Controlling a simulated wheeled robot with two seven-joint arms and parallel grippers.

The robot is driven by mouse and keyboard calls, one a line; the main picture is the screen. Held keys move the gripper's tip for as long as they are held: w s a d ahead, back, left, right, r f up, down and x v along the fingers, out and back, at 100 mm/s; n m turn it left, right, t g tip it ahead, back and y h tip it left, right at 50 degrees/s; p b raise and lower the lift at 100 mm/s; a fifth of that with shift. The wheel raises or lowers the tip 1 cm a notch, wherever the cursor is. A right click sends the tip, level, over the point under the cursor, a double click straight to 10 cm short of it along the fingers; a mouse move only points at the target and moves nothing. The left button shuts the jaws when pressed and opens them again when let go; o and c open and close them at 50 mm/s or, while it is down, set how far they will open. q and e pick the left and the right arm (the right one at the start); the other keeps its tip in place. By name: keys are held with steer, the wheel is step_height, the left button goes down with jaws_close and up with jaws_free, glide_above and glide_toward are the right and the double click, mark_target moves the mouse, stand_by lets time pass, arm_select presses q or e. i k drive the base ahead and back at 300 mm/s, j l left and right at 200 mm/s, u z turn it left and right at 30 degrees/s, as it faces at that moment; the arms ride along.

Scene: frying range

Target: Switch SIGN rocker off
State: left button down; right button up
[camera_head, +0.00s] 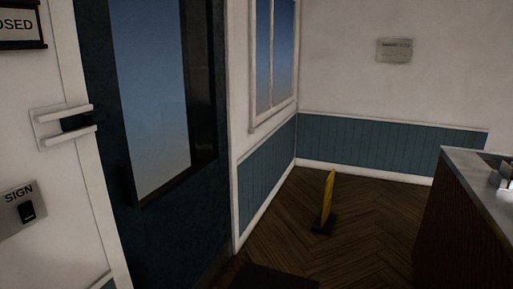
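The SIGN switch plate (20,208) is on the white wall at the left edge of the head view, partly cut off by the frame. Its black rocker (27,211) sits below the word SIGN. The rocker is too small and dark to tell which way it is tipped. Neither of my grippers shows in this view.
A dark blue door (112,130) with a glass pane stands right of the switch. A white bracket (65,124) is on its frame. A CLOSED sign (18,25) hangs above. A yellow floor sign (328,198) stands on the wooden floor. A counter (470,215) is at right.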

mark_target(27, 209)
steer(key=u, duration=1.4)
steer(key=k+l+z, duration=0.15)
steer(key=l, duration=0.15)
steer(key=l+z, duration=0.15)
steer(key=l, duration=0.2)
steer(key=k, duration=0.05)
